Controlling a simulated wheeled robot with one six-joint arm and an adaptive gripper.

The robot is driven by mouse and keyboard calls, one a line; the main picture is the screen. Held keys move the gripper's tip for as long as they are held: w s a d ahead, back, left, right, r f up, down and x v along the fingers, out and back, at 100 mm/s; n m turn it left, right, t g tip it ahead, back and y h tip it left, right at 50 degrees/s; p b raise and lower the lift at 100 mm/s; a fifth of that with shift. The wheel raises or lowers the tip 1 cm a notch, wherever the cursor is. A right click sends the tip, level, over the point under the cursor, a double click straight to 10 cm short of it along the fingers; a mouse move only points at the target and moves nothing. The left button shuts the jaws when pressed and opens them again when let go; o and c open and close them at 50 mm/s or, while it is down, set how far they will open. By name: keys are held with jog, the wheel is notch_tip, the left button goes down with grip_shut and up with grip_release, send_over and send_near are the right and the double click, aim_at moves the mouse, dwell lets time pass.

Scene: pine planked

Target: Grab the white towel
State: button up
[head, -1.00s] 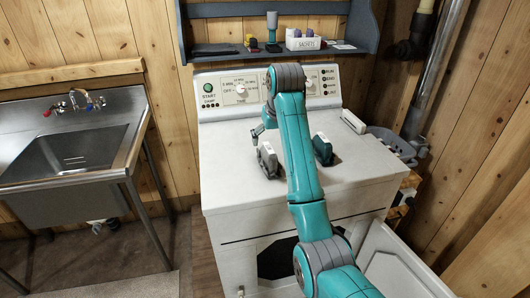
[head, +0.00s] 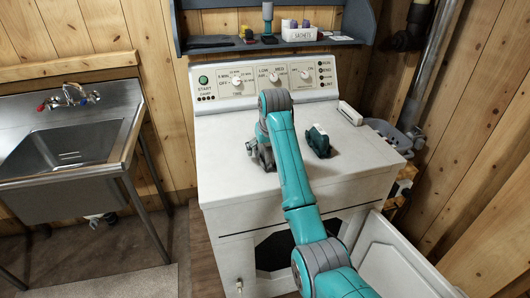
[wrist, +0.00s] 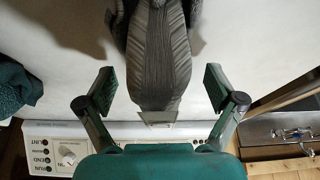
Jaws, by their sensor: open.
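My gripper (wrist: 160,87) is open, with one finger on each side of the bundle's near end and visible gaps on both sides. I cannot tell how far the fingertips are above the surface. In the head view my gripper (head: 260,154) is low over the machine top and mostly hides the bundle. A dark green folded cloth (head: 318,141) lies to its right; it also shows at the wrist view's left edge (wrist: 14,88).
The white machine (head: 345,165) has a control panel (head: 225,84) along its back. A small white item (head: 350,113) lies at its back right. A blue-grey shelf (head: 225,45) with a sachets box (head: 299,34) hangs above. A steel sink (head: 70,145) stands left.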

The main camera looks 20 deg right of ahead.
jog(key=shift+f, duration=0.15)
jog(key=c, duration=1.3)
jog(key=shift+c, duration=0.2)
